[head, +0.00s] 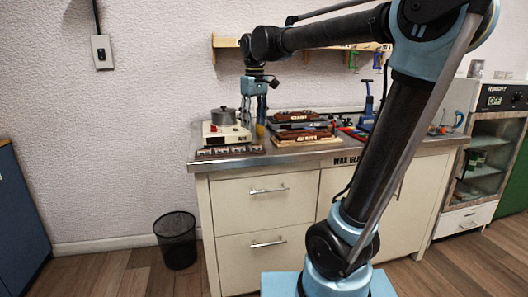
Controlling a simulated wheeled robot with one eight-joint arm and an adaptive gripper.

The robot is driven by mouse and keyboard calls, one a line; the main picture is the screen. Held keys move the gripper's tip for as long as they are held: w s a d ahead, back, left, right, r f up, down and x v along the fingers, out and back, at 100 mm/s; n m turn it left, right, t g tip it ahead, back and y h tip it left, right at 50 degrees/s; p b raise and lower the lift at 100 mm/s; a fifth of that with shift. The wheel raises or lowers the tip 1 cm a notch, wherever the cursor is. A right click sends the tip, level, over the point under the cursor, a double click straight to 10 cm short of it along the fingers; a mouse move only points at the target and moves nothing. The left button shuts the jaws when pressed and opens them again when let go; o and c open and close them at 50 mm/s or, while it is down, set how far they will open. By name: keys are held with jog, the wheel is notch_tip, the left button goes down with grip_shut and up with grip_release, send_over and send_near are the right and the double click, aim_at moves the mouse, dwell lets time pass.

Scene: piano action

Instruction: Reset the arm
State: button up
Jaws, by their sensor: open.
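My arm rises from the light blue base at the lower right and reaches across to the back left of the counter. My gripper (257,112) points down and is open, above the left part of the metal worktop (330,160). A yellowish item shows just below its fingers; I cannot tell what it is. A grey pot (223,117) on a cream hot plate (225,136) stands just left of the gripper.
Stacked dark red cases (300,128) stand right of the gripper. A blue press-like tool (368,108) is farther right. A shelf (227,42) hangs on the wall behind. A black bin (177,240) stands on the floor left of the drawers (263,207). A glass-fronted cabinet (490,155) is at right.

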jog(key=s+d+f+m, duration=0.2)
jog(key=s+d+f, duration=0.3)
jog(key=d+f, duration=0.15)
jog(key=s+d+f+m, duration=0.2)
jog(key=s+d+f, duration=0.3)
jog(key=d, duration=0.3)
jog(key=s+d+f+m, duration=0.2)
jog(key=s+d+f, duration=0.2)
jog(key=f, duration=0.3)
jog(key=s+d+f+m+t, duration=0.1)
jog(key=s+d+f+m, duration=0.1)
jog(key=s+d+f, duration=0.2)
notch_tip(320, 180, down, 4)
jog(key=shift+s+f+t, duration=0.1)
jog(key=shift+s+t, duration=0.2)
jog(key=shift+s, duration=0.8)
jog(key=shift+w+f, duration=0.2)
jog(key=shift+w, duration=0.25)
